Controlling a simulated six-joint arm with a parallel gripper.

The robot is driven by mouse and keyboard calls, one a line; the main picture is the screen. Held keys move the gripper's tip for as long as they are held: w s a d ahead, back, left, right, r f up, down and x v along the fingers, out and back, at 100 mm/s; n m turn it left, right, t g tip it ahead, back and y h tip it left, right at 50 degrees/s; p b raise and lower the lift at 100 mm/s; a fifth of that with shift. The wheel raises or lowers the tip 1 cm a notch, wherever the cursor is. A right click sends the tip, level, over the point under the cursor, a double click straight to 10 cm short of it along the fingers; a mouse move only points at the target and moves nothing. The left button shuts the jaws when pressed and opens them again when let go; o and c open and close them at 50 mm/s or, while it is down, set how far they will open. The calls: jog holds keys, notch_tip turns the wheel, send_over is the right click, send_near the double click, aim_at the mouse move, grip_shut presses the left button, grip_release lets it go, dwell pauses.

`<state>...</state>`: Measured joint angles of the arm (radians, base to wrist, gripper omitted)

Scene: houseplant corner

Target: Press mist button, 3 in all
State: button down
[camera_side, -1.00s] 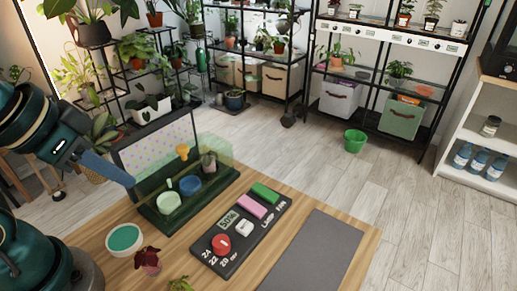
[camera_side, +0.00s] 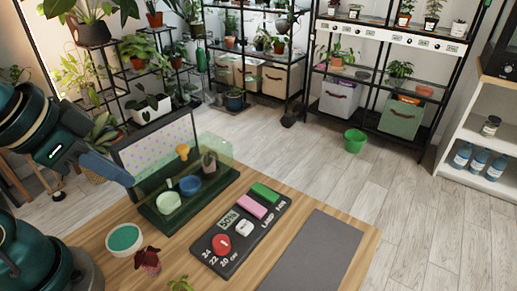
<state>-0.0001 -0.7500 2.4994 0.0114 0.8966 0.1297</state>
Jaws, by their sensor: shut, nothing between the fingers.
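A dark control panel (camera_side: 207,256) lies on the wooden table. It carries a red round control (camera_side: 221,244), a white button (camera_side: 244,228), a pink button (camera_side: 250,206), a green button (camera_side: 265,193) and a small display (camera_side: 229,219) that seems to read 50%. The small labels are hard to read, so I cannot tell which button is the mist one. My gripper (camera_side: 129,180) is shut and empty. It hangs at the left, beside the terrarium case and well apart from the panel.
The open terrarium case (camera_side: 152,221), with pots inside, stands between my gripper and the panel. A round green-topped dish (camera_side: 124,238) and a dark red plant (camera_side: 148,259) are near the table's front. A grey mat (camera_side: 312,250) lies bare to the right of the panel.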

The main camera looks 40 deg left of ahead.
jog(key=w+a+r+m+y, duration=0.1)
jog(key=w+a+m+y, duration=0.15)
jog(key=m, duration=0.95)
jog(key=m+t+h, duration=0.2)
jog(key=m+t, duration=0.2)
jog(key=m, duration=2.6)
send_over(240, 229)
notch_tip(240, 229, down, 3)
jog(key=shift+s+f+y, duration=0.1)
jog(key=shift+f+y, duration=0.1)
jog(key=shift+y, duration=0.05)
jog(key=shift+f, duration=4.4)
